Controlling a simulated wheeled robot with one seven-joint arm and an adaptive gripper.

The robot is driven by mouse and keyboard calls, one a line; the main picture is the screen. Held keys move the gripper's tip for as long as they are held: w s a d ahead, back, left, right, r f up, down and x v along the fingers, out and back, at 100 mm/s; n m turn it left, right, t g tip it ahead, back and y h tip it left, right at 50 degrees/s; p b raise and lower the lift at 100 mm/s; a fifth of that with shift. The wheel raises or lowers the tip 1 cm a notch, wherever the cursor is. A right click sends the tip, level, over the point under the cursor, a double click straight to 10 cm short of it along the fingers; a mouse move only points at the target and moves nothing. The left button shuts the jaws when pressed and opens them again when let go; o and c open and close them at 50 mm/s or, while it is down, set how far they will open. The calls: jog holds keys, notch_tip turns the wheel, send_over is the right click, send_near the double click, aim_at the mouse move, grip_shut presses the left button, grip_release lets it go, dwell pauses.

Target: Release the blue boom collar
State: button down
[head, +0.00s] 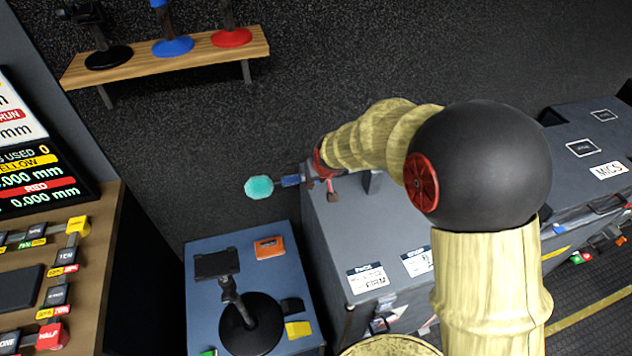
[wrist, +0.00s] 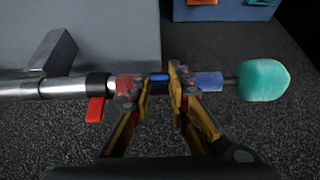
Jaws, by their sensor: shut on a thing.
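The boom pole (wrist: 45,87) runs across the wrist view from the left, silver and level, to a teal foam tip (wrist: 264,80) at the right. The tip also shows in the head view (head: 258,187). My gripper (wrist: 159,88) is shut across the pole, with a narrow band of the blue boom collar (wrist: 159,77) between its fingers. A paler blue sleeve (wrist: 207,82) shows just right of the right finger. A red collar (wrist: 126,84) lies at the left finger, and a red lever (wrist: 96,109) hangs down beside it. The fingers hide part of the collars.
The pole's end reaches past a grey case (head: 350,235) over open floor. A blue-topped case (head: 215,300) with a black stand (head: 250,325) is below it. A wooden shelf (head: 190,57) with stands is at the back left. A control desk (head: 95,270) is at left.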

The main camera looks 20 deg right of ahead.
jog(key=shift+s+f+t, duration=0.15)
jog(key=shift+f+t, duration=0.05)
jog(key=shift+t, duration=0.1)
jog(key=c, duration=1.7)
grip_release()
jog(key=shift+r, duration=0.1)
jog(key=v, duration=1.1)
jog(key=shift+s+r, duration=0.25)
jog(key=shift+r, duration=0.1)
